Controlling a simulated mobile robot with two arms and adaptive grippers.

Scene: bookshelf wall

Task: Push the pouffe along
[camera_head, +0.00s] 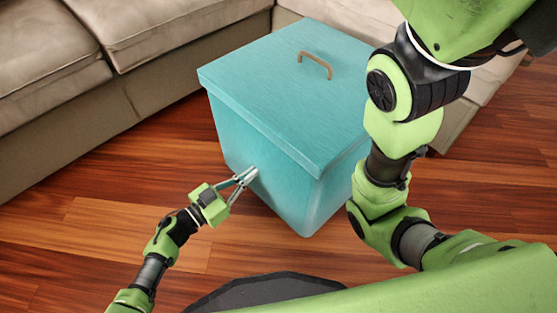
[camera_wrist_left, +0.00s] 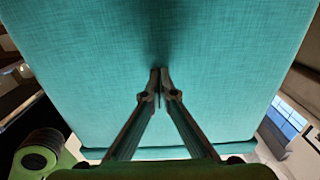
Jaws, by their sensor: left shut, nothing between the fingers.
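The pouffe (camera_head: 270,85) is a turquoise fabric box with a lid and a small tan handle on top, standing on the wooden floor in the head view. My left gripper (camera_head: 247,175) is shut and empty, its fingertips at the lower part of the pouffe's front left side. In the left wrist view the pouffe's side (camera_wrist_left: 155,40) fills most of the picture, and the shut fingertips (camera_wrist_left: 159,72) are against or very close to it; I cannot tell which. My right arm crosses the right of the head view, but its gripper is not seen.
A beige sofa (camera_head: 60,80) runs along the left and back, close to the pouffe's far left side. Another sofa section (camera_head: 345,15) is behind the pouffe and extends right. Bare wooden floor (camera_head: 90,220) lies at the front left, with more at the right.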

